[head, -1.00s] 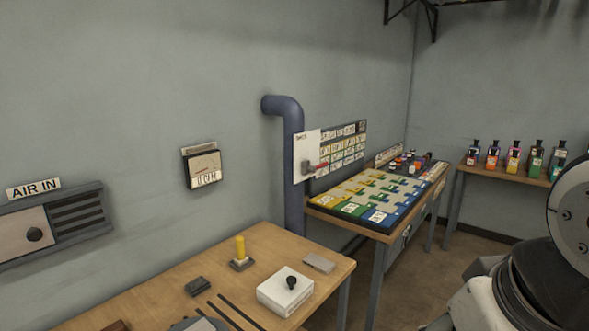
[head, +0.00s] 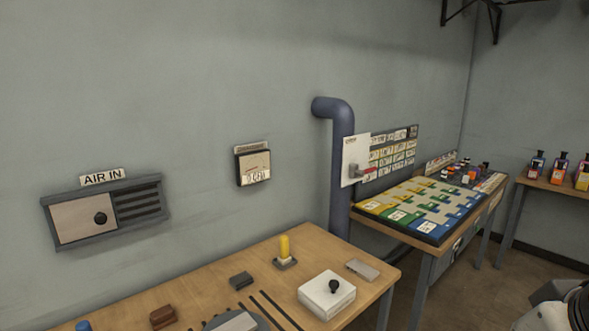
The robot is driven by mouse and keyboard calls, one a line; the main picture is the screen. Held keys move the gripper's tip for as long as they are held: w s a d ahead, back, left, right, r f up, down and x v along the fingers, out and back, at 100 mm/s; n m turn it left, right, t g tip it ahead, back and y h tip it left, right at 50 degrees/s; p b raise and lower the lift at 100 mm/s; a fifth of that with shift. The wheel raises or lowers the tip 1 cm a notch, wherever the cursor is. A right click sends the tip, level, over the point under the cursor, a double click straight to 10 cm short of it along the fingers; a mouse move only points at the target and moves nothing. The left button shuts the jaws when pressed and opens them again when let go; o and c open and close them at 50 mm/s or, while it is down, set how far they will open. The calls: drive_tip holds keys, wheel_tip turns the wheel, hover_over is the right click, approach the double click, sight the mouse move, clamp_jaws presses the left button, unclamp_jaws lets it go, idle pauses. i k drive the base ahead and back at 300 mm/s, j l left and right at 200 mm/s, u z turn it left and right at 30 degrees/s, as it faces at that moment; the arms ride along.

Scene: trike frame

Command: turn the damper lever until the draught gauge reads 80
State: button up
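The draught gauge (head: 253,164) is a small dark-framed box with a white face on the back wall, left of the pipe. Its needle and reading are too small to read. The damper lever (head: 366,170), with a red end, sticks out from a white plate (head: 350,157) on the blue-grey pipe (head: 342,190). The lever points right, roughly level. My gripper is not in view; only part of my arm shows at the lower right corner.
A wooden bench (head: 225,270) in front holds a white box with a black knob (head: 327,295), a yellow-handled piece (head: 285,250) and small blocks. A table with a coloured board (head: 425,207) stands beyond the pipe. An AIR IN vent (head: 107,212) is at left.

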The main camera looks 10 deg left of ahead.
sight(361, 173)
drive_tip(key=i+l, duration=0.4)
drive_tip(key=i, duration=0.15)
drive_tip(key=i+l, duration=0.45)
drive_tip(key=i+l+z, duration=0.1)
drive_tip(key=i+l, duration=0.3)
drive_tip(key=i, duration=0.2)
drive_tip(key=i+l, duration=0.35)
drive_tip(key=i, duration=0.2)
drive_tip(key=i+l, duration=0.35)
drive_tip(key=i, duration=0.2)
drive_tip(key=l+z, duration=0.05)
